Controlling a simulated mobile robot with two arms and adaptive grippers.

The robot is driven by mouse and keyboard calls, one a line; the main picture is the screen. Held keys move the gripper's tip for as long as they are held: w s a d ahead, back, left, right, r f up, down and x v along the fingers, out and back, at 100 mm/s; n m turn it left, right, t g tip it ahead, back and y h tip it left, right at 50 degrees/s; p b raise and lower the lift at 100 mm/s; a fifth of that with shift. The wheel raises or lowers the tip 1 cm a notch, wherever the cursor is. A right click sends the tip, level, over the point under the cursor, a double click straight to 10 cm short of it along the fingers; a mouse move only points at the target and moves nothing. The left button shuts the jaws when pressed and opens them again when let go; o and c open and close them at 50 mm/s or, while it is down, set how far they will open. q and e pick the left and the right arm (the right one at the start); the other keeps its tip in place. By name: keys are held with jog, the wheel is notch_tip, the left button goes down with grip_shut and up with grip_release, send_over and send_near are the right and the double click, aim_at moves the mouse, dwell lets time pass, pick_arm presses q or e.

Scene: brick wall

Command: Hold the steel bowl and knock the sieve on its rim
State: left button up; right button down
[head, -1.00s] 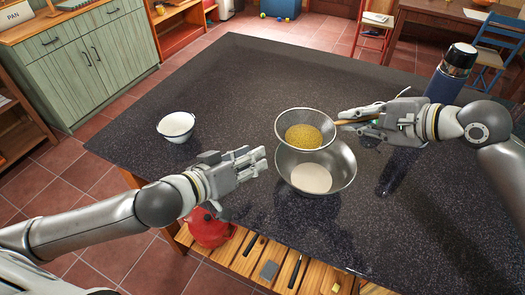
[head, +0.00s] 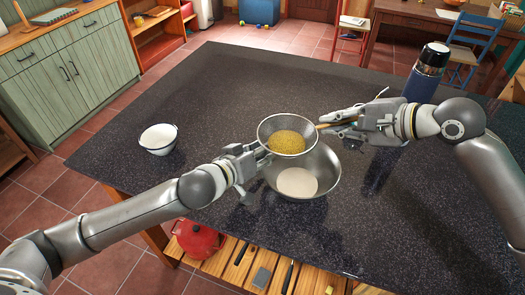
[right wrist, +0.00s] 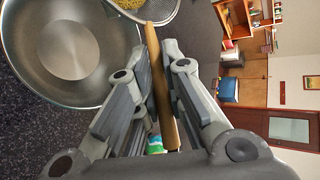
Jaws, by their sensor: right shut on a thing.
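The steel bowl (head: 325,172) stands on the dark speckled table, with its pale flat bottom visible. My right gripper (head: 332,124) is shut on the wooden handle (right wrist: 160,85) of the sieve and holds it over the bowl's far left part. The sieve (head: 264,130) holds yellow grains; its edge also shows in the right wrist view (right wrist: 168,14). I cannot tell whether the sieve touches the bowl's rim. My left gripper (head: 256,168) is at the bowl's left rim. Whether its fingers are closed on the rim is unclear.
A white enamel bowl (head: 158,139) stands at the left of the table (head: 225,85). A blue flask (head: 427,72) stands at the right, behind my right arm. A red pot (head: 197,240) is on the wooden shelf below. The table's far middle is clear.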

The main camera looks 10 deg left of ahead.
pick_arm(q)
grip_shut()
dwell(0.9)
pick_arm(e)
jog(key=w+d+f, duration=0.2)
jog(key=d+f, duration=0.1)
jog(key=f, duration=0.2)
jog(key=shift+w+d+f, duration=0.15)
jog(key=shift+w+f, duration=0.2)
jog(key=shift+f, duration=0.05)
dwell(0.4)
pick_arm(q)
jog(key=shift+f, duration=0.1)
